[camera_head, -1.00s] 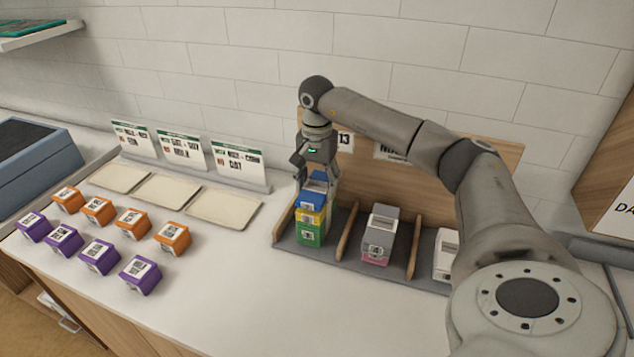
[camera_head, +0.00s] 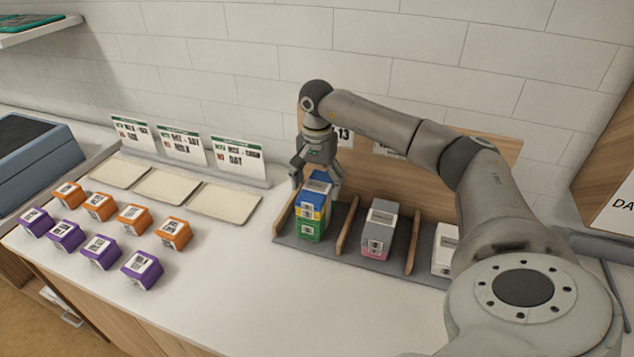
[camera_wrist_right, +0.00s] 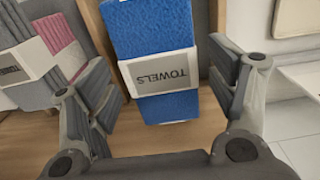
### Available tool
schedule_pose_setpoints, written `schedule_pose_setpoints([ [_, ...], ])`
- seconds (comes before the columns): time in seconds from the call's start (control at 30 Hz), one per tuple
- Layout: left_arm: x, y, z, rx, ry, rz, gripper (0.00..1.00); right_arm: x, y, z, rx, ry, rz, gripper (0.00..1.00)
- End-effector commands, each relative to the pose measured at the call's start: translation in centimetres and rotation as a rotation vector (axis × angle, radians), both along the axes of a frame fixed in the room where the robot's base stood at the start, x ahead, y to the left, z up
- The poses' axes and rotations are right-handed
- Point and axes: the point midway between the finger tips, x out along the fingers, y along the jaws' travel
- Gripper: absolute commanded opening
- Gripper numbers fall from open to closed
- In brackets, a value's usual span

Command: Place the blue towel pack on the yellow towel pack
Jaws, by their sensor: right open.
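The blue towel pack (camera_head: 312,196) lies on top of the yellow towel pack (camera_head: 311,213) in the left bay of the grey rack, with a green pack (camera_head: 310,231) under them. In the right wrist view the blue pack (camera_wrist_right: 155,45) shows its white "TOWELS" band. My right gripper (camera_head: 318,182) is just above the stack. Its fingers (camera_wrist_right: 168,95) are spread on both sides of the blue pack with gaps between. The yellow pack is hidden in the wrist view. My left gripper is not in view.
Wooden dividers (camera_head: 347,226) split the rack. A grey pack (camera_head: 381,220) on a pink one fills the middle bay; a white pack (camera_head: 445,250) is at right. Cream trays (camera_head: 222,201), orange boxes (camera_head: 174,233) and purple boxes (camera_head: 142,268) stand left. The front counter is clear.

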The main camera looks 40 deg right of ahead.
Motion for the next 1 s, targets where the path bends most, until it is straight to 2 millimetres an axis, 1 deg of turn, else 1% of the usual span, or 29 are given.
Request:
schedule_pose_setpoints([
  [0.07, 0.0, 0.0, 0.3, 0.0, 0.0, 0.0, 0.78, 0.0, 0.0, 0.5, 0.0, -0.001, 0.0, 0.78],
  [0.17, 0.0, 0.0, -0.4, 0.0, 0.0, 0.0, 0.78, 0.1, 0.0, 1.2, 0.0, -0.004, 0.0, 0.78],
  [0.27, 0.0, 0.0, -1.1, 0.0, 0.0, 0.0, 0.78, 0.2, 0.0, 3.1, -0.001, -0.007, 0.0, 0.78],
  [0.5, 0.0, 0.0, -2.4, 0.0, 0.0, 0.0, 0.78, 0.1, 0.1, 8.4, 0.001, -0.006, 0.001, 0.78],
  [0.63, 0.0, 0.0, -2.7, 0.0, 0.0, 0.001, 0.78, 0.1, 0.0, 10.5, 0.001, -0.004, 0.0, 0.78],
  [0.8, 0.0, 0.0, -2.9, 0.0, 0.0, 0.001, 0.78, 0.1, 0.0, 12.0, 0.0, -0.002, 0.001, 0.78],
  [1.0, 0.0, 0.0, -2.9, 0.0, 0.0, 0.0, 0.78, 0.0, 0.0, 12.4, 0.0, 0.0, 0.0, 0.78],
])
